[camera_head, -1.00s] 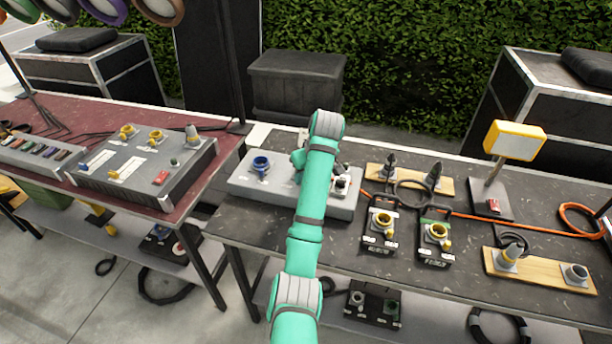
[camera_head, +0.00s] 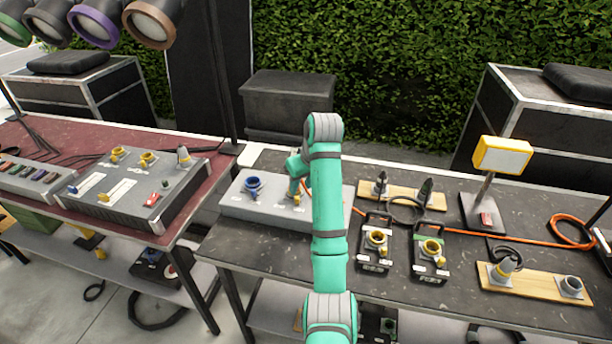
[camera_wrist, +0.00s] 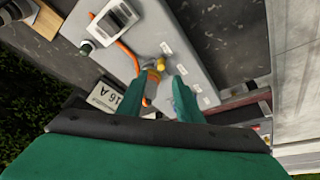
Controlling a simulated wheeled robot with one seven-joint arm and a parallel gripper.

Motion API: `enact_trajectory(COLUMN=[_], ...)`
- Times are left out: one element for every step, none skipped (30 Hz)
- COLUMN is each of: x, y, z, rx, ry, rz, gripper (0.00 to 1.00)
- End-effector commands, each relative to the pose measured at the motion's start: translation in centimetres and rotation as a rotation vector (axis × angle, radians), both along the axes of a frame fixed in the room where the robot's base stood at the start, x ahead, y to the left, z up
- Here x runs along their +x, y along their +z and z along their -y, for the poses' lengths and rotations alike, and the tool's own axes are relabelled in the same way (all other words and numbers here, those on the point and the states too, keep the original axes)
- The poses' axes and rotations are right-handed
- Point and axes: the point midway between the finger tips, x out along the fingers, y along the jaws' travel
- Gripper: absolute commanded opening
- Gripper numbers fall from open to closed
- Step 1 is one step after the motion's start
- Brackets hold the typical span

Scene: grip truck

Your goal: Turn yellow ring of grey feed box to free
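The grey feed box (camera_head: 235,207) is a light grey box at the back left of the right-hand table. A blue ring (camera_head: 253,187) is on its left part. A small yellow part, apparently the yellow ring (camera_head: 296,197), shows beside my arm; the arm hides the box's right part. In the wrist view the box (camera_wrist: 205,45) lies below my gripper (camera_wrist: 166,76). The two teal fingers are apart, with the yellow ring (camera_wrist: 161,62) just beyond and partly between their tips. I cannot tell whether a finger touches it.
An orange cable (camera_wrist: 131,58) runs over the box near the left finger. A white-faced unit (camera_wrist: 115,17) is beside it. Two black boxes with yellow rings (camera_head: 375,240) (camera_head: 431,251) stand in front on the table. A lamp (camera_head: 502,156) stands at the right.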

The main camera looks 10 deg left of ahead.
Motion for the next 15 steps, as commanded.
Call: enact_trajectory(x=[0.0, -0.1, -0.2, -0.3, -0.5, -0.5, -0.6, -0.8, -0.9, -1.1, -1.2, -1.3, -1.3, -1.4, -1.5], y=[0.3, 0.4, 0.5, 0.6, 0.7, 1.4, 1.9, 2.3, 2.8, 3.1, 3.4, 3.8, 4.1, 4.3, 4.5], z=[0.4, 0.4, 0.5, 0.5, 0.6, 0.8, 0.9, 1.0, 1.2, 1.3, 1.3, 1.4, 1.5, 1.5, 1.6], rx=[-0.004, -0.003, -0.004, -0.005, -0.005, -0.005, -0.004, -0.005, -0.005, -0.005, -0.005, -0.004, -0.005, -0.004, -0.004], ry=[-0.002, -0.001, -0.003, -0.001, -0.003, -0.002, -0.003, -0.002, -0.003, -0.001, -0.001, -0.002, -0.001, -0.001, -0.002], rz=[0.001, -0.001, -0.003, -0.005, -0.007, -0.003, -0.003, -0.003, -0.004, -0.005, -0.005, -0.004, -0.004, -0.005, -0.005], gripper=[0.32, 0.32, 0.32, 0.32, 0.32, 0.32, 0.32, 0.32, 0.32, 0.32, 0.32, 0.32, 0.32, 0.32, 0.32])
